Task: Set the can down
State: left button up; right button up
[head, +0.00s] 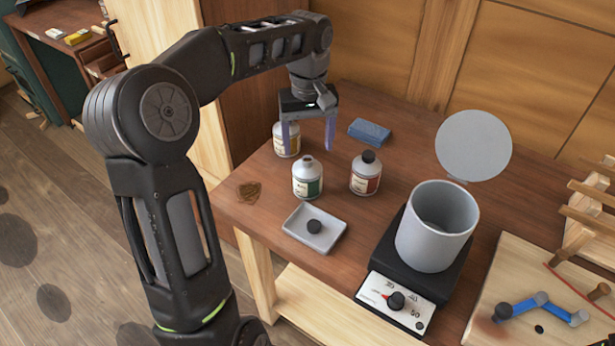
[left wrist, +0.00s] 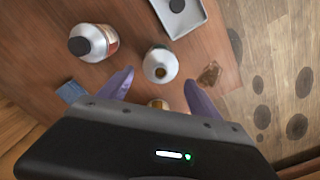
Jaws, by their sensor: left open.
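Three white cans with labels stand upright on the wooden bench (head: 400,137). One with a yellowish label (head: 278,144) is at the back left, partly behind a finger of my left gripper (head: 308,148). An uncapped one with a green label (head: 307,180) stands in front of it; its open mouth shows in the left wrist view (left wrist: 160,66). One with a red label and black cap (head: 366,174) is to the right. My left gripper is open and empty, fingers pointing down above the bench. In the left wrist view its body hides most of the yellowish-label can (left wrist: 157,104).
A shallow tray (head: 296,238) holds a black cap (head: 314,226). A blue sponge (head: 369,132) lies behind. A grey pot (head: 436,228) with its round lid raised stands on a black heater (head: 398,300). A brown stain (head: 249,193) marks the bench's left edge.

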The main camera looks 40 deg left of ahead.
aim_at(307, 159)
pick_arm(q)
jog(key=shift+a+f+p, duration=0.1)
jog(key=shift+f+p, duration=0.5)
jog(key=shift+f, duration=2)
